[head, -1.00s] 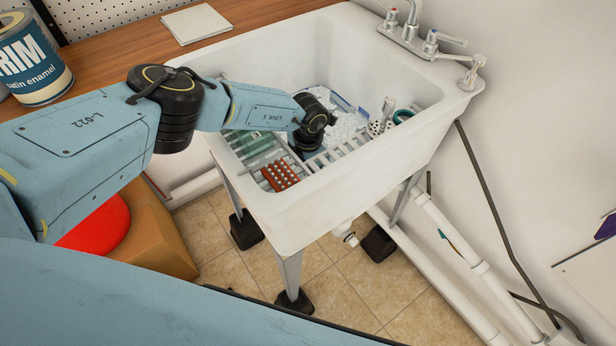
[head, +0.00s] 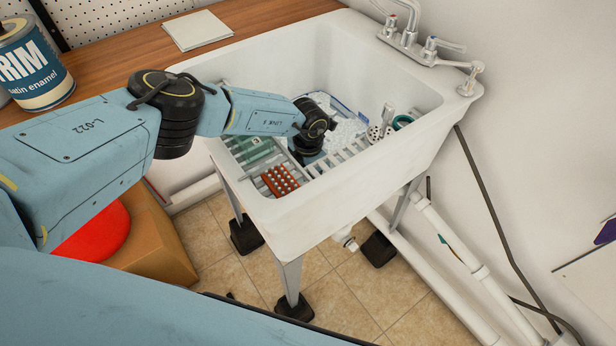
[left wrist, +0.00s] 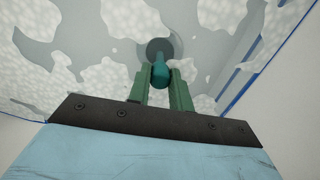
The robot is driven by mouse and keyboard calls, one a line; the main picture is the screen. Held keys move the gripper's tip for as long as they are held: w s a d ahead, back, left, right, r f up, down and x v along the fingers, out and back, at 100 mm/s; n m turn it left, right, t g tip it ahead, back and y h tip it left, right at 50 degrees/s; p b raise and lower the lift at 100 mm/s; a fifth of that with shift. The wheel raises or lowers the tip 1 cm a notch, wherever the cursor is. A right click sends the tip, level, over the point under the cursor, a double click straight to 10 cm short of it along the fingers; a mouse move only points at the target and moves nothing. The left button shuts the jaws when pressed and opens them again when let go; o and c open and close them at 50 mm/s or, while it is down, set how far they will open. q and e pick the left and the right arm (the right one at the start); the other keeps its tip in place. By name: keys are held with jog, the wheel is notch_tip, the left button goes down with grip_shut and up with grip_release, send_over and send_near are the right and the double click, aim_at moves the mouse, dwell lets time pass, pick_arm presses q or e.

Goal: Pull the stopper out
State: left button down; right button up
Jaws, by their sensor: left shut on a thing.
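In the left wrist view, the teal stopper (left wrist: 160,73) is between the green fingers of my left gripper (left wrist: 160,84), which is shut on it. A dark round spot (left wrist: 160,48) lies just beyond the stopper; I cannot tell whether the stopper sits in it or is clear of it. Patches of white suds (left wrist: 100,75) float on grey water around it. In the head view, my left arm reaches into the white sink (head: 345,190), and its wrist hides the fingers and the stopper. My right gripper is not in view.
A slatted rack in the sink holds a reddish brush (head: 280,180) and a green item (head: 250,150). A metal utensil holder (head: 380,130) and a teal ring (head: 402,121) are at the right. Faucets (head: 405,35) stand at the back. The sink walls surround my wrist.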

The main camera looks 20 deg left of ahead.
pick_arm(q)
jog(key=shift+r+p, duration=2)
jog(key=shift+r, duration=0.25)
